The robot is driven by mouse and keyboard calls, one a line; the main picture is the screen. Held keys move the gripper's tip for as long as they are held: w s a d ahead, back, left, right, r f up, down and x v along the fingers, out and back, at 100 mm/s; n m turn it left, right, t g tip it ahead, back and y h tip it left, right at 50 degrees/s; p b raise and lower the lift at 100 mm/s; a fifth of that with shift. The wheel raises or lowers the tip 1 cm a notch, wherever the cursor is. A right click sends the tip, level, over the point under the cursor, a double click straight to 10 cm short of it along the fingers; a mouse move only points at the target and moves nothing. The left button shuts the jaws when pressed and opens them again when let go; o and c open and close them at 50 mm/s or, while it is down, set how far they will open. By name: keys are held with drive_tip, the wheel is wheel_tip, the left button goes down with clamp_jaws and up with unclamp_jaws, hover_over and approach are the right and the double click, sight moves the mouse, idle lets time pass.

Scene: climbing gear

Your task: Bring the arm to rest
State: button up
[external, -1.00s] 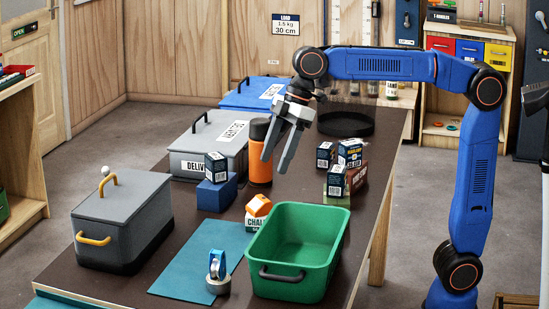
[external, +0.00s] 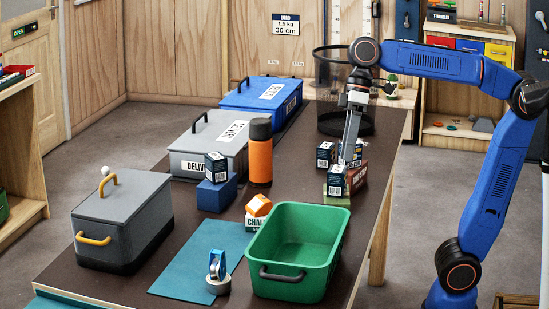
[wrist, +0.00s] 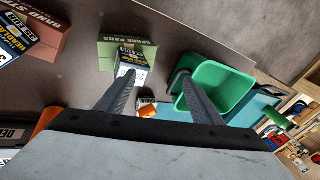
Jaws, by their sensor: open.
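My gripper (external: 346,150) hangs from the blue arm over the right side of the dark table (external: 290,190), fingers pointing down near a group of small boxes. In the wrist view my gripper (wrist: 158,95) shows two fingers spread apart with nothing held between them. Beyond the fingers are a green box (wrist: 127,47) with a dark box (wrist: 130,65) on it, and the green bin (wrist: 225,85). I cannot tell how high the fingertips are above the boxes.
A black mesh bin (external: 330,85) stands behind my gripper. The green bin (external: 262,250) is at the front. An orange bottle (external: 260,155), grey lidded box (external: 120,220), grey case (external: 195,160) and blue case (external: 262,95) stand further left. A blue mat (external: 190,265) lies in front.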

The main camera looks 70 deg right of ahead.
drive_tip(key=s+d+f+m+t+h, duration=0.1)
drive_tip(key=s+d+f, duration=0.3)
drive_tip(key=f, duration=0.4)
drive_tip(key=s+d+f+m+t+h, duration=0.1)
drive_tip(key=s+d+f, duration=0.3)
drive_tip(key=d+f, duration=0.2)
drive_tip(key=s+d+f+t+h, duration=0.1)
drive_tip(key=s+d+f, duration=0.3)
drive_tip(key=f, duration=0.7)
drive_tip(key=shift+s+d+m+t+h, duration=0.35)
drive_tip(key=shift+d+h, duration=0.25)
drive_tip(key=shift+d, duration=0.45)
